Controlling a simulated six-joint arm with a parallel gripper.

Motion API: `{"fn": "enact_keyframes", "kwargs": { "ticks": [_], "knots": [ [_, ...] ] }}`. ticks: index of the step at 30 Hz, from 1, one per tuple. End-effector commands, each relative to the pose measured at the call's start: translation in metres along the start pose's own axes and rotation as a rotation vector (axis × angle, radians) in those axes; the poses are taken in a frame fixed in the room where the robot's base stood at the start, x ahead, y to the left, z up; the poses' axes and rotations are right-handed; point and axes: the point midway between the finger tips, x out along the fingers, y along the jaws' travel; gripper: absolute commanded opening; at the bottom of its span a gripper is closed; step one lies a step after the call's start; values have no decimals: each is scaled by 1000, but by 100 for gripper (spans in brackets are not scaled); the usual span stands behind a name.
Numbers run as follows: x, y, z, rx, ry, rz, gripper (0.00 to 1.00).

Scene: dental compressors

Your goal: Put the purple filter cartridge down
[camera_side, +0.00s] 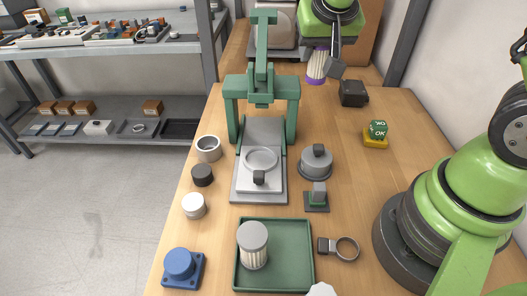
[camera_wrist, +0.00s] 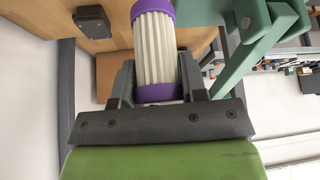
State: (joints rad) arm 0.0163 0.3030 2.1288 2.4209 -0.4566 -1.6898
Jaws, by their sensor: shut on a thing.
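The purple filter cartridge (camera_side: 317,66) has a white pleated body with purple end rings. My gripper (camera_side: 331,62) is shut on it at the far end of the wooden table, to the right of the green press. In the wrist view the cartridge (camera_wrist: 155,50) lies between the two dark fingers of my gripper (camera_wrist: 157,82), with one purple ring close to the gripper body. In the side view the cartridge appears held above the table, but its exact height is hard to tell. My gripper covers part of its upper end there.
The green press (camera_side: 262,85) stands just left of the cartridge. A green tray (camera_side: 290,232) at the front holds a grey-capped filter (camera_side: 253,246). A grey round part (camera_side: 315,162) sits mid-table.

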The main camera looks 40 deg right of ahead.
Motion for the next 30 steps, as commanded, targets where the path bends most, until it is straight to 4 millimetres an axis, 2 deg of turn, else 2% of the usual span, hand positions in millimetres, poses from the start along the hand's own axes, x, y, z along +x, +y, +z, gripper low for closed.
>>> {"fn": "enact_keyframes", "kwargs": {
  "ticks": [3, 5, 9, 15, 21, 23, 26, 30],
  "knots": [
    [-12, -26, 24, -66, 4, -37, 16],
    [-17, -38, 31, -72, 10, -41, 16],
    [-26, -63, 27, -1, 31, -3, 16],
    [-40, -91, 25, 104, 26, 52, 16],
    [-53, -110, 30, 166, 6, 87, 16],
    [-52, -112, 33, 176, 1, 93, 16],
    [-41, -113, 40, 179, -3, 102, 16],
    [-9, -112, 60, 174, -6, 106, 16]
  ]
}}
